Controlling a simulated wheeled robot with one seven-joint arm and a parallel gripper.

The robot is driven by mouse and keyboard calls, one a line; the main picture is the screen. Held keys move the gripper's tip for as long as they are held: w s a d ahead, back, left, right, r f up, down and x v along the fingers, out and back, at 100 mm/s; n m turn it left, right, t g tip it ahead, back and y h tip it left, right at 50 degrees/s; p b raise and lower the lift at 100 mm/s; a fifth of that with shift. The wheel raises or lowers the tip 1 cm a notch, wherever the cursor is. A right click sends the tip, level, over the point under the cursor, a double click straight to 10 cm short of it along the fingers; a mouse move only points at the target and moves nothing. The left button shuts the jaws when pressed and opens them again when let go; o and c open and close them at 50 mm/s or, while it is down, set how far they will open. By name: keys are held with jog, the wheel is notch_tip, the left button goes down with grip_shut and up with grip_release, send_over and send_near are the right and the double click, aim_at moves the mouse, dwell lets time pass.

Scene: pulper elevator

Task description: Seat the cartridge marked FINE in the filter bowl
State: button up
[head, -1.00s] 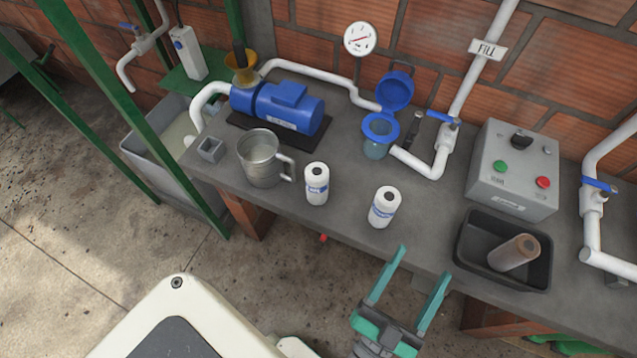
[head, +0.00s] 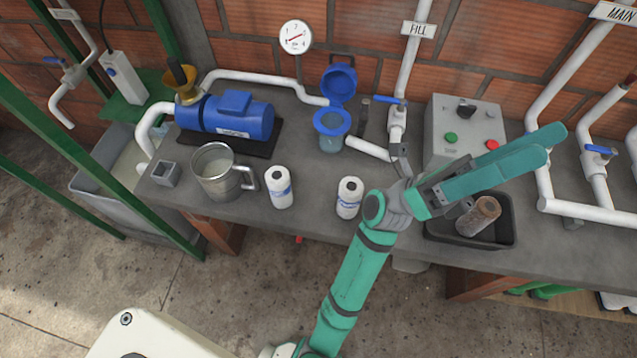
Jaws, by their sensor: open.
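A brown used-looking cartridge (head: 479,215) leans in the black tray. My gripper (head: 555,147) is open and empty, raised over the right of the bench in front of the control box, pointing right.
A metal jug (head: 217,177) and a small grey square holder (head: 166,174) stand left of the cartridges. The blue pump (head: 232,120) is behind. A black tray (head: 455,235), control box (head: 449,112) and blue-handled white pipes (head: 397,118) stand to the right.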

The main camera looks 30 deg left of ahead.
jog(key=w+d+f+m+g+y, duration=0.2)
jog(key=d+f+m+g+y, duration=0.25)
jog(key=m+g+y, duration=0.6)
jog(key=m+t+y, duration=0.2)
jog(key=t+y, duration=0.3)
jog(key=y, duration=1.4)
send_over(277, 175)
jog(key=shift+n, duration=0.25)
notch_tip(277, 175, down, 20)
jog(key=shift+d+f, duration=0.1)
jog(key=shift+f, duration=5.25)
